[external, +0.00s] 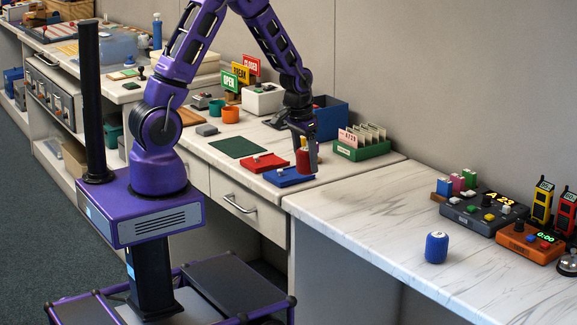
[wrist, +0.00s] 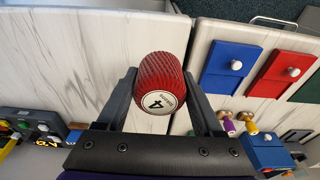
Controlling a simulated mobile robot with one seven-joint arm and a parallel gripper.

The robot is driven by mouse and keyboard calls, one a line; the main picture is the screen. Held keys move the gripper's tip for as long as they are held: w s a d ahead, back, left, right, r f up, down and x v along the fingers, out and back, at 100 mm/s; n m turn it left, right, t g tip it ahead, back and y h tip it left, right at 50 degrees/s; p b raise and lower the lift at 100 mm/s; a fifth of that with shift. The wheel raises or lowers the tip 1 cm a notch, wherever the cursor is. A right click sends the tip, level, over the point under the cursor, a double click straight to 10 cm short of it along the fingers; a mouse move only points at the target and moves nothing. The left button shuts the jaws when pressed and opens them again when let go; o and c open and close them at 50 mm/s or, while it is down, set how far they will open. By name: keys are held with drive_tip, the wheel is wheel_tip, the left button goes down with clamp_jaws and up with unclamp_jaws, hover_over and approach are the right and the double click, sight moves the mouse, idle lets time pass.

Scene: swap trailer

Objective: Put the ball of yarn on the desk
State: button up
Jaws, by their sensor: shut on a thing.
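A red ribbed ball of yarn (wrist: 160,80) with a white end label marked 4 sits between the two fingers of my gripper (wrist: 159,88) in the wrist view. My gripper (external: 305,155) is shut on it. In the external view, the red ball of yarn (external: 303,164) is partly hidden by the fingers and shows by the blue plate (external: 288,178), near the counter's right end. The marble-topped desk (external: 370,210) extends to the right. A similar blue ball (external: 436,247) stands upright on it.
On the desk's right are a grey device (external: 483,213), an orange timer (external: 530,243) and a bell (external: 568,263). A red plate (external: 262,163), a green card box (external: 361,143) and a blue bin (external: 330,117) stand near my gripper. The desk's left half is clear.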

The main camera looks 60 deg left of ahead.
drive_tip(key=shift+s+f, duration=0.4)
drive_tip(key=shift+f, duration=0.05)
drive_tip(key=w+d+m, duration=0.2)
drive_tip(key=w+d, duration=0.3)
drive_tip(key=w, duration=0.2)
wheel_tip(320, 180, up, 3)
drive_tip(key=m+h+b, duration=0.1)
drive_tip(key=m+b, duration=0.1)
drive_tip(key=m, duration=0.5)
hover_over(434, 224)
drive_tip(key=shift+g, duration=0.3)
drive_tip(key=f, duration=0.9)
drive_tip(key=shift+s+a+f, duration=0.1)
drive_tip(key=shift+a, duration=0.2)
drive_tip(key=shift+f, duration=0.1)
drive_tip(key=shift+f+b, duration=0.15)
drive_tip(key=shift+b, duration=0.2)
drive_tip(key=o, duration=1.5)
